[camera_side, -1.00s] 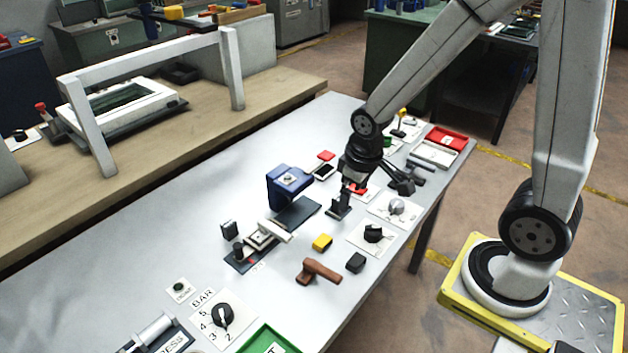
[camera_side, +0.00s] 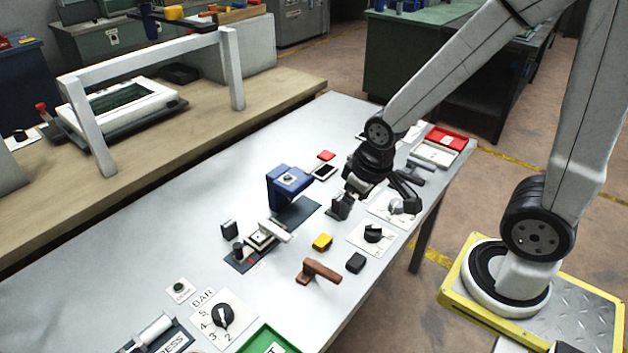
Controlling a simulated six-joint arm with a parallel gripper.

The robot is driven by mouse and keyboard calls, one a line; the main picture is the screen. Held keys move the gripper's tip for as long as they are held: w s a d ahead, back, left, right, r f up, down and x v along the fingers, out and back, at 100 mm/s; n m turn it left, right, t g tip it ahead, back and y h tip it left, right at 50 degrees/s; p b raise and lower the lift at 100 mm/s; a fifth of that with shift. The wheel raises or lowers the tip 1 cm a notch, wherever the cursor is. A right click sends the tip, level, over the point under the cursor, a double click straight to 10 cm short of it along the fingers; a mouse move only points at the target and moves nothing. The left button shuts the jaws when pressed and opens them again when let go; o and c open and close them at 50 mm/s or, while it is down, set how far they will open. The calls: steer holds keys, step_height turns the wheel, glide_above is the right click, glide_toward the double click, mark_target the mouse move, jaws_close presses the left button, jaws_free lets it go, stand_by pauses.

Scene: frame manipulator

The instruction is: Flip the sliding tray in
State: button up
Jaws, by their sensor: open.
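The sliding tray (camera_side: 262,239) is a small white piece with a pale bar and a dark knob. It sits on a dark base plate, out in front of the blue press-like fixture (camera_side: 288,179). My gripper (camera_side: 374,204) is to the right of the tray and fixture, above the table. Its two dark fingers are spread wide with nothing seen between them.
A yellow block (camera_side: 322,242), a black block (camera_side: 355,263) and a brown hammer-shaped piece (camera_side: 318,271) lie near the tray. A black dial (camera_side: 373,233) is below my gripper.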

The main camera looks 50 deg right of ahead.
steer(key=shift+w, duration=0.2)
steer(key=c, duration=0.7)
steer(key=shift+w+a, duration=0.15)
steer(key=shift+w, duration=0.1)
steer(key=c, duration=0.4)
steer(key=w+a+n+g, duration=0.1)
steer(key=w+a+n, duration=0.3)
steer(key=w, duration=0.5)
steer(key=shift+n, duration=0.3)
steer(key=w+a+f+n+g+h, duration=0.1)
steer(key=w+a+f+n, duration=0.2)
steer(key=w+a+n, duration=0.2)
steer(key=w+a+f+n+g+h, duration=0.1)
steer(key=w+a+f+n, duration=0.3)
steer(key=w+a, duration=0.5)
steer(key=shift+a+n+h, duration=0.4)
steer(key=shift+a+n, duration=0.7)
steer(key=shift+a, duration=1.05)
steer(key=shift+w, duration=0.1)
